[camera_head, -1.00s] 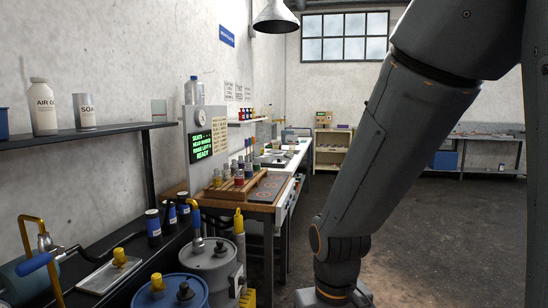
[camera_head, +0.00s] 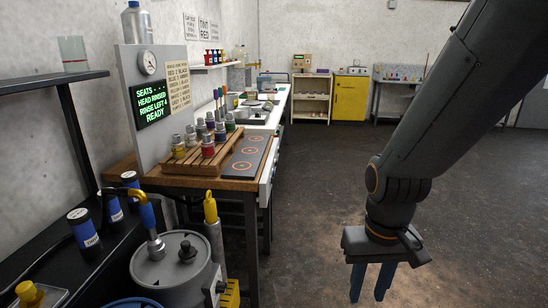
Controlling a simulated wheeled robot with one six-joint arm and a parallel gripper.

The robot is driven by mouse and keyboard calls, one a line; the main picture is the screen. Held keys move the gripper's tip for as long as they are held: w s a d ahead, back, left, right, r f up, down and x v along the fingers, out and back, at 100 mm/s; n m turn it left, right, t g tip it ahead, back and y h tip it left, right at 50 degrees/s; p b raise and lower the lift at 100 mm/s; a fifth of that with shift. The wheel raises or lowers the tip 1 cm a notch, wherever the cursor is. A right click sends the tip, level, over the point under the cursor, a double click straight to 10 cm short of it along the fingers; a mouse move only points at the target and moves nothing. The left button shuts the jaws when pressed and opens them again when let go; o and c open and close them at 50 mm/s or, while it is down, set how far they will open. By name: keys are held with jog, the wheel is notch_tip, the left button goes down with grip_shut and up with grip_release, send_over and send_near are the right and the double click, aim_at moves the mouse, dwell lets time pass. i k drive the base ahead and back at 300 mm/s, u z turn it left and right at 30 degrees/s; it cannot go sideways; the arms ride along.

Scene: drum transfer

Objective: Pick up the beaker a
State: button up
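A clear glass vessel (camera_head: 73,55), which looks like a beaker, stands upright on the dark wall shelf at the far left. I see no letter on it, so I cannot tell whether it is beaker a. My gripper (camera_head: 371,283) hangs at the lower right with its blue fingers pointing down. The fingers are apart with only floor visible between them. The gripper is far to the right of the glass vessel and touches nothing.
A wooden rack (camera_head: 190,161) of capped bottles stands on the bench beside a dark plate with orange rings (camera_head: 247,150). A grey drum (camera_head: 178,265) is at the lower left. A yellow cabinet (camera_head: 350,98) stands at the back. The floor (camera_head: 310,190) at centre is clear.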

aim_at(251, 94)
jog(key=z, duration=0.35)
jog(key=i, duration=1.7)
jog(key=z, duration=0.25)
jog(key=i, duration=1.75)
jog(key=u, duration=0.55)
jog(key=i, duration=1.75)
jog(key=u, duration=0.6)
